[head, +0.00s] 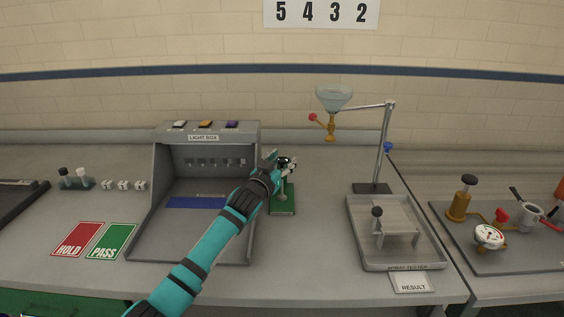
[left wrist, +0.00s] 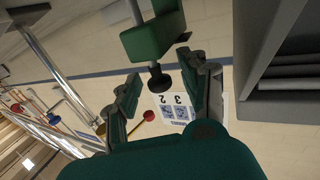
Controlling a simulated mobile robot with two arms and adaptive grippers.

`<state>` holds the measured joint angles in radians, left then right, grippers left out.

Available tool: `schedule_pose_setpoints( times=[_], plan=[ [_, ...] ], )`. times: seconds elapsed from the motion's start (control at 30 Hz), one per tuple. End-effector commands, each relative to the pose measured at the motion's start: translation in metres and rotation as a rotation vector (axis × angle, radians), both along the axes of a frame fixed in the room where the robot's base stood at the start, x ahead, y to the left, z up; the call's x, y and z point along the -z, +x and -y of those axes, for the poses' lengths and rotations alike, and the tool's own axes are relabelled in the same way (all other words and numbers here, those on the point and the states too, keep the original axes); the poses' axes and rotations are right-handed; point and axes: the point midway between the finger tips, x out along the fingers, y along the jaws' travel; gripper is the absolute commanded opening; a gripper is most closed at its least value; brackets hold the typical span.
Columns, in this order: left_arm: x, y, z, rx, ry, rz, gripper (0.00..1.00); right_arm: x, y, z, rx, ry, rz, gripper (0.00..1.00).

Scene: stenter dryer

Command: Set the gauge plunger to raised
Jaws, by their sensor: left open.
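The gauge stands beside the light box in the head view, where its green base (head: 284,208) shows and its upper part is largely hidden by my gripper. In the left wrist view, its green body (left wrist: 152,38) is at the top, with a dark round plunger knob (left wrist: 159,78) on a short stem. My left gripper (head: 283,161) is open at the top of the gauge. In the left wrist view its fingers (left wrist: 158,68) lie on either side of the knob, with gaps visible. Whether the plunger is raised or lowered I cannot tell. My right gripper is not in view.
The light box (head: 158,205) stands close on the left. A spray tester (head: 365,245) with a glass funnel (head: 333,97) on a stand is to the right. Red HOLD (head: 78,239) and green PASS (head: 111,241) cards lie at left. Bench surface is free between gauge and tester.

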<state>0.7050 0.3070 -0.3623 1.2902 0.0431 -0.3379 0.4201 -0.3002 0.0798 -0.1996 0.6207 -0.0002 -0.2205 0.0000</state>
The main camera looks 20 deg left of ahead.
Motion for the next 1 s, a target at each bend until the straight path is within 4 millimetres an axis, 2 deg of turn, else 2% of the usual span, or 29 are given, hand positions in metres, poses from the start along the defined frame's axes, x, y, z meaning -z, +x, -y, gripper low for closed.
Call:
schedule_pose_setpoints(
  times=[0.07, 0.3, 0.4, 0.83, 1.0],
  plan=[
    [0.0, 0.0, 0.0, 0.0, 0.0, 0.0, 0.41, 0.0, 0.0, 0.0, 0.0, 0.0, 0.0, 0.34],
    [0.0, 0.0, 0.0, 0.0, 0.0, 0.0, 0.1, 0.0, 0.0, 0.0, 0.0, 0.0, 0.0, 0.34],
    [0.0, 0.0, 0.0, -0.001, 0.0, 0.0, 0.0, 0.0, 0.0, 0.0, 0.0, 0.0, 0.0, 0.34],
    [-0.001, 0.0, -0.001, -0.001, 0.001, 0.0, 0.0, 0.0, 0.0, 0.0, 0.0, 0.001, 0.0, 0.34],
    [-0.018, 0.0, -0.001, -0.001, 0.001, 0.0, 0.0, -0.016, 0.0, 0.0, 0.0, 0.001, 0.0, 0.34]
  ],
)
